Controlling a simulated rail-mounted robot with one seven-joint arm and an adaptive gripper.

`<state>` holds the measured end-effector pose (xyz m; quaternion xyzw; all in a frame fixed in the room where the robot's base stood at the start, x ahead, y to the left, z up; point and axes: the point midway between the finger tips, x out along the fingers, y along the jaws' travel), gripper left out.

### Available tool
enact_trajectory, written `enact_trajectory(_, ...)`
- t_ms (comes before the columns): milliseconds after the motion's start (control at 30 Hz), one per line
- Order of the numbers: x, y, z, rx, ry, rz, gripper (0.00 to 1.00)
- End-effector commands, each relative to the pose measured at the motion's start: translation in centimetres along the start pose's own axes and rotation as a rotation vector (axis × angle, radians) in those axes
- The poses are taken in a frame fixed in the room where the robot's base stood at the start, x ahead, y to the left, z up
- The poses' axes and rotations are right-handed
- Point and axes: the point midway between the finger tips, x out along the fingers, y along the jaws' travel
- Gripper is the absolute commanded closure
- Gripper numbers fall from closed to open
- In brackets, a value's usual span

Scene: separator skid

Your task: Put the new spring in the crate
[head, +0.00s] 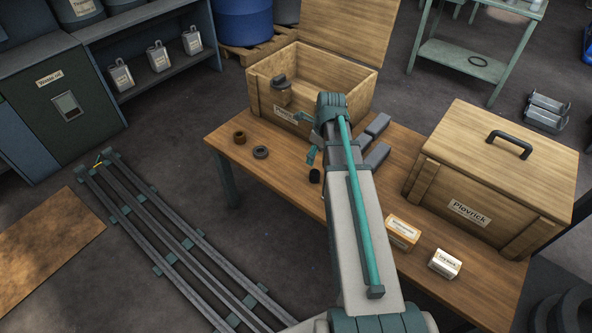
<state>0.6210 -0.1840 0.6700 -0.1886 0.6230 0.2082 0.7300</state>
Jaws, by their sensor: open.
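An open wooden crate (257,93) with its lid raised stands at the back of the wooden table. A brownish cylindrical part with a dark top (280,92) shows inside it. A second wooden crate (466,211), labelled Plovrick, stands shut on the right. My gripper (304,138) is open, with its teal fingers spread near the front of the open crate. I see nothing between them. My arm hides part of the table behind it. A small black part (315,176) lies just below the gripper. I cannot tell which part is the new spring.
A brown ring (239,137) and a dark ring (261,152) lie on the table's left. Grey blocks (377,125) lie right of my arm.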

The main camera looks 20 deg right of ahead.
Motion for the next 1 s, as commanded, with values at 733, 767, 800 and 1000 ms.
enact_trajectory(733, 6.3, 0.3, -1.0, 0.074, 0.035, 0.007, 0.30)
enact_trajectory(767, 6.6, 0.3, -1.0, 0.074, 0.035, 0.007, 0.30)
enact_trajectory(800, 7.0, 0.3, -1.0, 0.074, 0.035, 0.007, 0.30)
enact_trajectory(1000, 9.8, 0.4, -1.1, 0.074, 0.036, 0.008, 0.30)
